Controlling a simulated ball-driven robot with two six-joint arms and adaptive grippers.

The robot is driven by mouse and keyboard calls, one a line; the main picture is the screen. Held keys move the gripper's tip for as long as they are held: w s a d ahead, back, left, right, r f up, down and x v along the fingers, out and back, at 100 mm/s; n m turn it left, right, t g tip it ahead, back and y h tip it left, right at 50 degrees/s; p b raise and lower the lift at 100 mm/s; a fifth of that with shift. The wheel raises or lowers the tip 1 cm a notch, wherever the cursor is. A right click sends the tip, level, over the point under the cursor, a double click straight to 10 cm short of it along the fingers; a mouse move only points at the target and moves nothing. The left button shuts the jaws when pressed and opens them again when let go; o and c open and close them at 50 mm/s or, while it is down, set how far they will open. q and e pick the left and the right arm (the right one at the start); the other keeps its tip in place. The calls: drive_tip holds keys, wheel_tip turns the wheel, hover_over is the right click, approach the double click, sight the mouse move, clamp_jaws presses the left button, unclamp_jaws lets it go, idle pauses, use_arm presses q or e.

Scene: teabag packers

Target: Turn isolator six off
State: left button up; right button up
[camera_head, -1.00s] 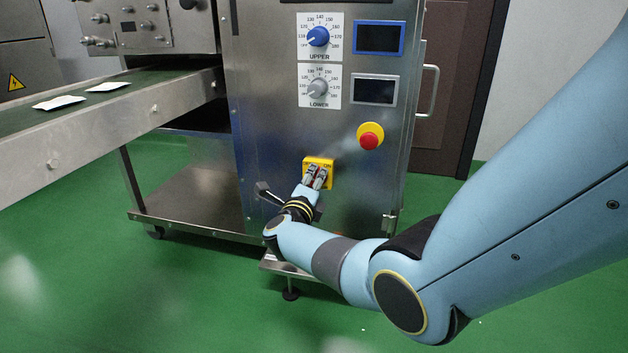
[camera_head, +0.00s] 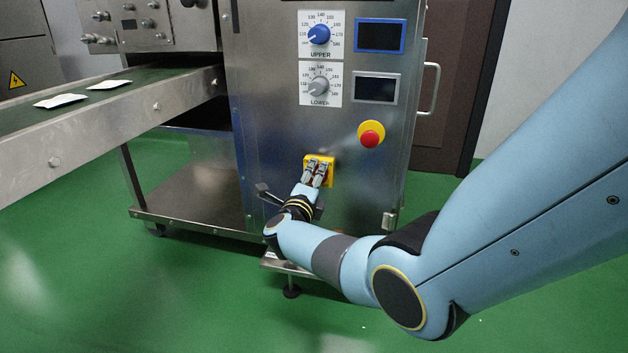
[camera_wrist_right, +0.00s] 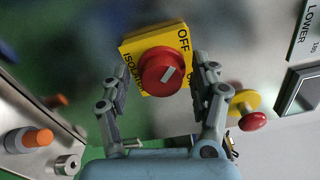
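The isolator is a yellow plate (camera_head: 330,172) low on the front of the steel machine, partly hidden by my right gripper in the head view. In the right wrist view its yellow plate (camera_wrist_right: 131,48) carries the words OFF and ISOLATOR, and a round red knob (camera_wrist_right: 158,66) with a short slanted white mark. Any number on the plate is hidden or unreadable. My right gripper (camera_wrist_right: 161,68) is open, its two fingers on either side of the knob, with a small gap visible at the left finger. It also shows in the head view (camera_head: 318,168). My left gripper is out of view.
Above the isolator are a red emergency button (camera_head: 370,138) on a yellow base, the UPPER dial (camera_head: 319,34), the LOWER dial (camera_head: 319,86) and two dark displays. A conveyor (camera_head: 100,120) with two white packets stands at the left. A door handle (camera_head: 432,88) is at the right.

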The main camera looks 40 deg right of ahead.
drive_tip(key=v, duration=1.2)
drive_tip(key=shift+f, duration=0.1)
